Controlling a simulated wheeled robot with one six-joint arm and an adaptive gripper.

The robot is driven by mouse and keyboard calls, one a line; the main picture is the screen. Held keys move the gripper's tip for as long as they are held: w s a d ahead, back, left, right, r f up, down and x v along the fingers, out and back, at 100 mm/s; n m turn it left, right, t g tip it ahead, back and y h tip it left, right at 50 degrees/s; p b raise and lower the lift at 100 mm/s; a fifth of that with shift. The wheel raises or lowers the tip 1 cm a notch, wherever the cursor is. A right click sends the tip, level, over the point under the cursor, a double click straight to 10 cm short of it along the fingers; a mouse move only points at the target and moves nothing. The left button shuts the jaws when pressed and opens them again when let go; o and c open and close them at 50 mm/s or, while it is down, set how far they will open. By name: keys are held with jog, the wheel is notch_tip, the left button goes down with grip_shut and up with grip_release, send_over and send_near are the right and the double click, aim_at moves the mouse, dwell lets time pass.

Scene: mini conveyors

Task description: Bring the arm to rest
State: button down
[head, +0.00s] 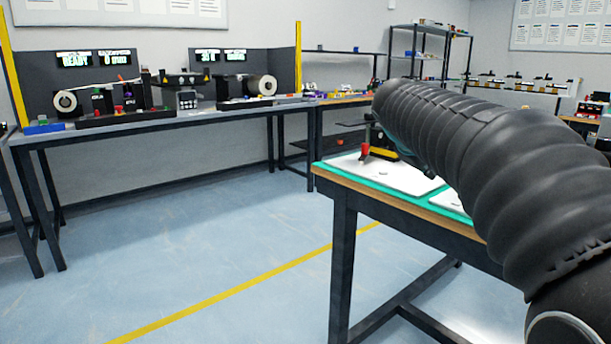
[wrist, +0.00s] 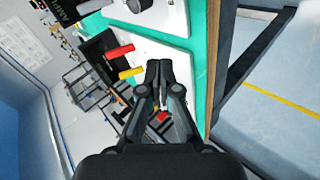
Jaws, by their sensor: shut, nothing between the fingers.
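My arm (head: 480,160) in its black ribbed sleeve reaches from the lower right across the head view, over the near table. My gripper (wrist: 160,68) shows in the wrist view with its two dark fingers together and nothing between them.
The near table (head: 325,180) bears a green mat, white plates (head: 395,177) and a device with red (wrist: 118,52) and yellow (wrist: 132,72) handles, close to the fingers in the picture. A long bench (head: 150,124) with mini conveyors stands behind. The floor (head: 200,230) between is clear.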

jog(key=s+a+f+m+y, duration=0.2)
jog(key=s+a+f, duration=0.1)
jog(key=s+f, duration=0.4)
jog(key=s+a+f+m+g+y, duration=0.1)
jog(key=s+a+f, duration=0.3)
jog(key=s, duration=0.9)
jog(key=s+a+f+m+y, duration=0.2)
jog(key=s+a+f+y, duration=0.1)
jog(key=s+f, duration=0.7)
jog(key=shift+s+a+f+m+y, duration=0.25)
jog(key=shift+s+a+m+y, duration=0.15)
jog(key=shift+s, duration=0.1)
